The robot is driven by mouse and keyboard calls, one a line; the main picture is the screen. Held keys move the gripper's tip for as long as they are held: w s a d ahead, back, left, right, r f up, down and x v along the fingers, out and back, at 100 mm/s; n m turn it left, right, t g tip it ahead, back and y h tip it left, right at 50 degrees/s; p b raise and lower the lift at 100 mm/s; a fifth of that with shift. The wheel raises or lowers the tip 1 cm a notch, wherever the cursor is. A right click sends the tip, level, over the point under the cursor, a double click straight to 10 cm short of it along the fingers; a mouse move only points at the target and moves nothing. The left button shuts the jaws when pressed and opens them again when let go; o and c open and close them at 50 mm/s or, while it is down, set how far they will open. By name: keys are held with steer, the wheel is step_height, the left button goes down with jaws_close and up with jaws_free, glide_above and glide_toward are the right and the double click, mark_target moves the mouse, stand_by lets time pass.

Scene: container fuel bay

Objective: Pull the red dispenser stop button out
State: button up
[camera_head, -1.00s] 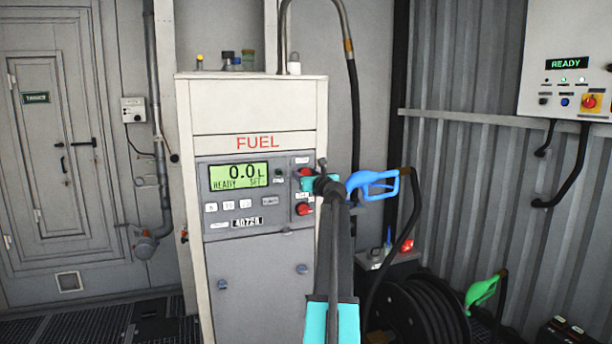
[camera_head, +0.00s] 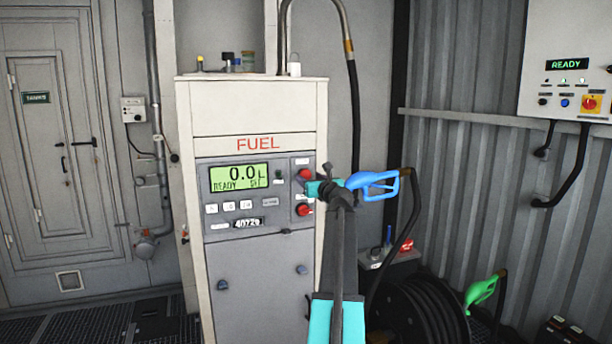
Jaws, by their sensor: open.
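The white fuel dispenser (camera_head: 260,112) stands ahead with a grey control panel. Two red buttons sit one above the other at the panel's right side: an upper one (camera_head: 304,174) and a lower one (camera_head: 303,210). Their small labels are too blurred to read, so I cannot tell which is the stop button. My gripper (camera_head: 310,184) is open and empty, with its dark and teal end just in front of and right of the buttons, level with the gap between them. It partly covers the upper button's edge. I cannot tell whether it touches either button.
The panel display (camera_head: 239,177) reads 0.0 L and READY. A blue nozzle (camera_head: 374,185) hangs just right of my gripper. A hose reel (camera_head: 425,310) and a green nozzle (camera_head: 482,290) are lower right. A wall control box (camera_head: 568,85) has a red-yellow switch.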

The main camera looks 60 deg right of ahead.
steer(key=v, duration=0.3)
steer(key=shift+p, duration=0.35)
steer(key=shift+w, duration=0.15)
